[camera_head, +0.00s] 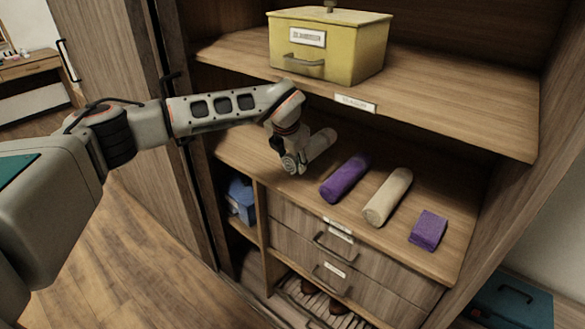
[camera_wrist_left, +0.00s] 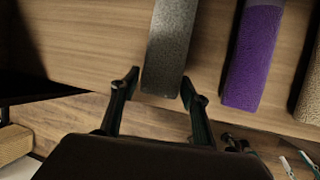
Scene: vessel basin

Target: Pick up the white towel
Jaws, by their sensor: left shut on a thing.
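The white towel (camera_head: 321,143) is a rolled, greyish-white towel on the middle shelf, left of the other towels. In the left wrist view the towel (camera_wrist_left: 168,45) looks grey and runs up from between the fingers. My left gripper (camera_head: 294,165) is at its near end, with one finger on each side; in the left wrist view the gripper (camera_wrist_left: 160,86) is shut on it. The gripper hides part of the near end in the head view. The towel appears at shelf level; I cannot tell whether it is clear of the wood. My right gripper is not in view.
To the right on the shelf lie a rolled purple towel (camera_head: 345,178), a rolled beige towel (camera_head: 388,195) and a folded purple cloth (camera_head: 428,230). A yellow box (camera_head: 335,52) stands on the upper shelf (camera_head: 430,95) overhead. Drawers (camera_head: 315,240) are below.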

